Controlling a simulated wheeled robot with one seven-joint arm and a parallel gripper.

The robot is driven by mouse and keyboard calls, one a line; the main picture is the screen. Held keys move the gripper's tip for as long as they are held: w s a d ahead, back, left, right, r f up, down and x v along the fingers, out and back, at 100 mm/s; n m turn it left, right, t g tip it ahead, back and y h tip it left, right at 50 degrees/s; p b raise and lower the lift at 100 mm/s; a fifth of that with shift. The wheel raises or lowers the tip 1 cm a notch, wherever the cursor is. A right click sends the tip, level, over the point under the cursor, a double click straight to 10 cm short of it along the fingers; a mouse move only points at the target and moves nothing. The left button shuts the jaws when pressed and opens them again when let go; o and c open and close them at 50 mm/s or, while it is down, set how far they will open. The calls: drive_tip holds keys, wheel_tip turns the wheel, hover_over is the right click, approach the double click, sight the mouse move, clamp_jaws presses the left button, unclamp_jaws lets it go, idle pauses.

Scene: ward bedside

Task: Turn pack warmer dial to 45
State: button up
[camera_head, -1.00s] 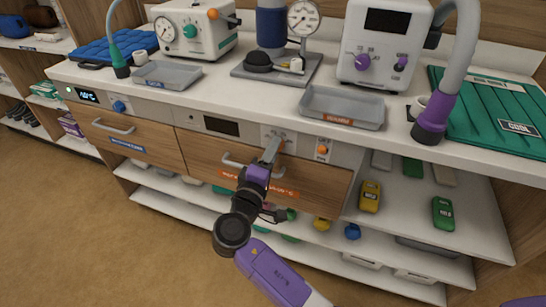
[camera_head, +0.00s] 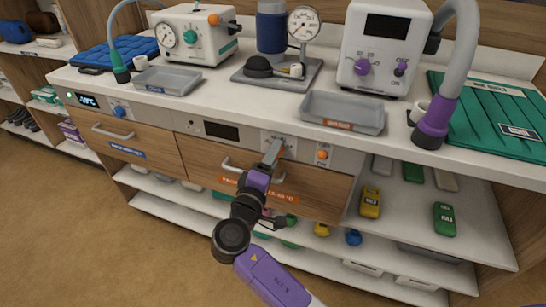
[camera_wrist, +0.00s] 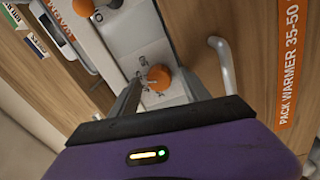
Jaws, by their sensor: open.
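The pack warmer dial is an orange knob (camera_wrist: 159,77) on a pale panel with printed scale marks. In the wrist view it sits between the two fingers of my gripper (camera_wrist: 158,90), which is open around it. I cannot tell whether either finger touches it, and its exact setting is too small to read. In the head view my gripper (camera_head: 273,150) is at the panel (camera_head: 254,140) above the wooden drawer with the orange pack warmer label (camera_head: 258,186), and it mostly hides the dial. The dark display (camera_head: 221,131) left of it shows no readable value.
A second orange knob (camera_head: 322,155) is to the right on the same fascia. The drawer handle (camera_head: 238,167) sticks out just below my gripper. Grey trays (camera_head: 342,112) and devices stand on the counter above. Open shelves (camera_head: 405,215) with small packs are at lower right.

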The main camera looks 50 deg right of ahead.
drive_tip(key=shift+a, duration=0.15)
drive_tip(key=v, duration=0.7)
drive_tip(key=shift+a, duration=0.25)
